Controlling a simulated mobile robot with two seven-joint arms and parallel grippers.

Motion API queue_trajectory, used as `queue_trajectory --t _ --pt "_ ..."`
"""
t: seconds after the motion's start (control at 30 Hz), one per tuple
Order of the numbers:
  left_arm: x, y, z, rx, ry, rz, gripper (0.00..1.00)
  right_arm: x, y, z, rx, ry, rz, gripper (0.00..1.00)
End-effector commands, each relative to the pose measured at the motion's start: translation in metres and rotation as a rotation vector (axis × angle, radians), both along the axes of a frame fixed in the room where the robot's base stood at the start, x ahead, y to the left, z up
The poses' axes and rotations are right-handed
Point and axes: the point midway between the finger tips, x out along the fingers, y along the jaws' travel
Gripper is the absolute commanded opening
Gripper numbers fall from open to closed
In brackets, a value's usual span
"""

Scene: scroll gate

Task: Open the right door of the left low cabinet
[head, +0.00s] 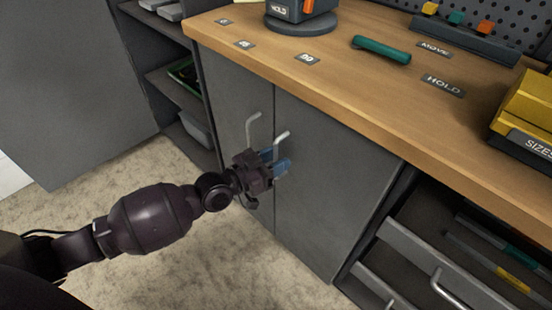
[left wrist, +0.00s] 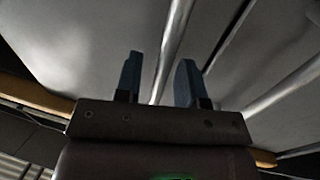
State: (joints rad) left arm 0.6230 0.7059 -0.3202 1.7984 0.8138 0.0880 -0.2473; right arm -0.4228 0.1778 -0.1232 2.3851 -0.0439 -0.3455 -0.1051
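The left low cabinet has a grey left door (head: 236,88) and a grey right door (head: 335,185), both flush in the front. The right door's bar handle (head: 281,137) stands just right of the seam; the left door's handle (head: 252,122) is beside it. My left gripper (head: 277,166) is at the lower part of the right door's handle. In the left wrist view its two blue fingers (left wrist: 160,82) are apart, with a handle bar (left wrist: 174,45) between them and gaps showing on both sides. Contact cannot be told. My right gripper is not in view.
The wooden worktop (head: 330,90) overhangs the doors. To the right, a drawer (head: 440,270) stands open with tools in it. Open shelves (head: 180,95) are to the left. The floor (head: 215,265) in front of the doors is clear apart from my arm.

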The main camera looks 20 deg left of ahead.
Motion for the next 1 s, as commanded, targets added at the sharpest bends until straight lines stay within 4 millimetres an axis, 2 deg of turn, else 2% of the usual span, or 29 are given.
queue_trajectory --t 0.03,0.23,0.67,1.0 --pt "0.000 0.000 0.000 0.000 0.000 0.000 0.32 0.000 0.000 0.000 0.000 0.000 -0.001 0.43" --pt "0.000 0.000 0.000 0.000 0.000 0.000 0.01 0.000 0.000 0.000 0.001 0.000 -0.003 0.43" --pt "-0.002 0.000 0.002 -0.001 -0.002 0.009 0.00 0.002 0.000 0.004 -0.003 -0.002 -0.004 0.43" --pt "-0.023 0.002 0.009 -0.005 -0.008 0.101 0.00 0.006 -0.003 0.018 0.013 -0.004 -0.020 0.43"
